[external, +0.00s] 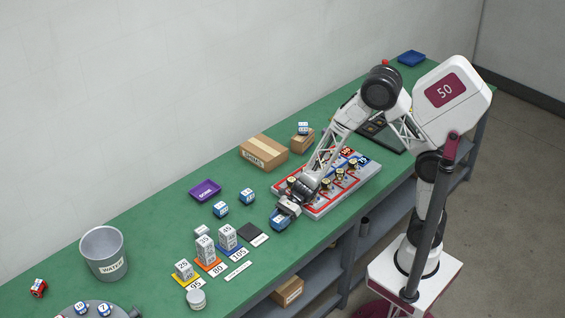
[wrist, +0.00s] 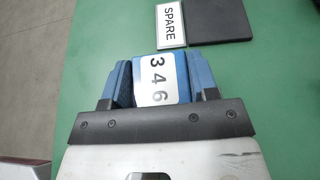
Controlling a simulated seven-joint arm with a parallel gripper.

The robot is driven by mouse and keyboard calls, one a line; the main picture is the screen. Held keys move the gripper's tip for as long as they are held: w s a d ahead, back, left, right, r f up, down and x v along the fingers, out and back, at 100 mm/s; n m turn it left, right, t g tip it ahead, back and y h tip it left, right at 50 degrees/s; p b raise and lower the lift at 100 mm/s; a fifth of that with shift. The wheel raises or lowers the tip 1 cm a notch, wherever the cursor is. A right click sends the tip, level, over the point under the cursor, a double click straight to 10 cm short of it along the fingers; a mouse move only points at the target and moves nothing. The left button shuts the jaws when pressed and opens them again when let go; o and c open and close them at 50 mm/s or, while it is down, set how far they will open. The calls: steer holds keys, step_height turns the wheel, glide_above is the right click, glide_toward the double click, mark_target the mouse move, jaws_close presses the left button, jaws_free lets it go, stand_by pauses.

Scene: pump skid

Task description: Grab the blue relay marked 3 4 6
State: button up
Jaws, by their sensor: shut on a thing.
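The blue relay marked 3 4 6 (wrist: 155,79) is between the two blue fingers of my gripper (wrist: 158,82) in the wrist view, its white label facing the camera. My gripper is shut on it. In the external view the blue relay (external: 280,221) is at the end of my gripper (external: 284,213), over the green bench near its front edge. I cannot tell whether the relay touches the bench.
A SPARE label (wrist: 173,23) and a dark square pad (wrist: 219,18) lie ahead. A red-edged board (external: 318,208) with several parts is beside my gripper. Two blue and white blocks (external: 220,209) (external: 247,196), a purple tray (external: 205,190), stacked numbered blocks (external: 206,250) and a bucket (external: 104,253) stand left.

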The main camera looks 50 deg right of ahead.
mark_target(280, 219)
steer(key=shift+r, duration=0.2)
steer(key=shift+r, duration=1.35)
steer(key=shift+s+d+r, duration=0.15)
steer(key=shift+s+r, duration=0.1)
steer(key=s+d+r, duration=0.1)
steer(key=s+d, duration=0.7)
steer(key=s, duration=0.4)
steer(key=shift+s+d+r, duration=0.2)
steer(key=shift+s+d, duration=0.15)
steer(key=shift+d, duration=0.05)
